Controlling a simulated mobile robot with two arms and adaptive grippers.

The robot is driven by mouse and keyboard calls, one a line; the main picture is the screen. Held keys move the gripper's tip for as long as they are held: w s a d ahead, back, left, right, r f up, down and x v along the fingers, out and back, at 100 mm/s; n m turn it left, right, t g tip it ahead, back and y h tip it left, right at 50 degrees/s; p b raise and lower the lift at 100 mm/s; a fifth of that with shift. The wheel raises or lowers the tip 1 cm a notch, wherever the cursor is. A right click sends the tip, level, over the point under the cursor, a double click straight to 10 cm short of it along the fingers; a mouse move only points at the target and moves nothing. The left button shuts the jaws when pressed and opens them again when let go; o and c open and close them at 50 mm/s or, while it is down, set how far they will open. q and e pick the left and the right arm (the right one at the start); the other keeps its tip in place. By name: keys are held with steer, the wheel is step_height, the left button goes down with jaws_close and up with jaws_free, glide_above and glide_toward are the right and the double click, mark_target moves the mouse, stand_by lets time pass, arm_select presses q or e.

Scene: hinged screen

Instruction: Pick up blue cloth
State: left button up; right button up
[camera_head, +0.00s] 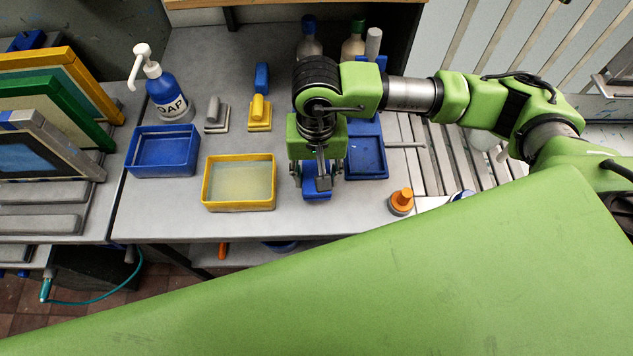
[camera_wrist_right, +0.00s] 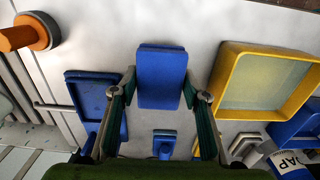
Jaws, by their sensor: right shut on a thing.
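The blue cloth (camera_wrist_right: 161,76) is a folded, flat block seen between my right gripper's two fingertips in the right wrist view. It also shows in the head view as a blue patch (camera_head: 317,195) under the gripper. My right gripper (camera_head: 316,188) points down at the table, between the yellow tray and the blue tray, and is shut on the cloth, one finger on each side. I cannot tell whether the cloth is clear of the table. My left gripper is in neither view.
A yellow tray (camera_head: 239,207) stands left of the gripper, and a blue tray (camera_head: 366,170) is close on its right. An orange-knobbed item (camera_head: 401,201) is at front right.

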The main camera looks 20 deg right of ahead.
steer(key=s+d+r+b, duration=0.5)
steer(key=s+d+r, duration=0.4)
steer(key=d+r, duration=0.1)
steer(key=shift+d, duration=0.5)
